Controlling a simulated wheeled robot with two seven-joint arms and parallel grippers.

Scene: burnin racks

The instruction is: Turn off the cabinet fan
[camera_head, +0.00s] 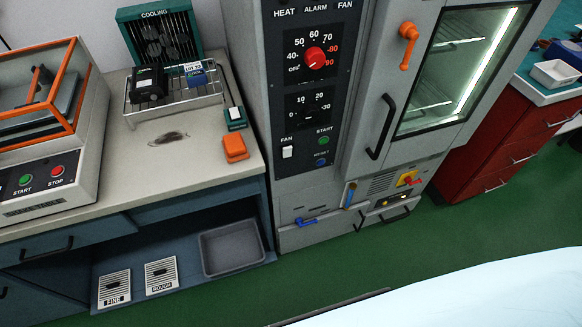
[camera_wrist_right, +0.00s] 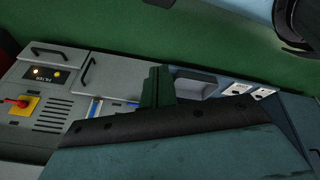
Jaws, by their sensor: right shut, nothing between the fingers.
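The grey cabinet (camera_head: 235,45) stands in the middle of the head view with a dark control panel. A small white rocker switch (camera_head: 287,152) sits under the FAN label, left of the green START button (camera_head: 324,141) and the blue RESET button (camera_head: 321,162). I cannot tell which way the rocker is tipped. The panel's FAN label (camera_head: 344,5) shows at the top edge; its lamp is out of frame. My right gripper (camera_wrist_right: 157,72) shows only in the right wrist view, shut and empty, in front of the cabinet's lower part. The switch is not seen there. My left gripper is not in view.
A red dial (camera_head: 315,58) and a black door handle (camera_head: 382,127) are on the cabinet. Left is a worktop (camera_head: 200,160) with a COOLING fan unit (camera_head: 160,38) and an orange-green switch box (camera_head: 235,147). Green floor (camera_head: 480,215) is clear in front.

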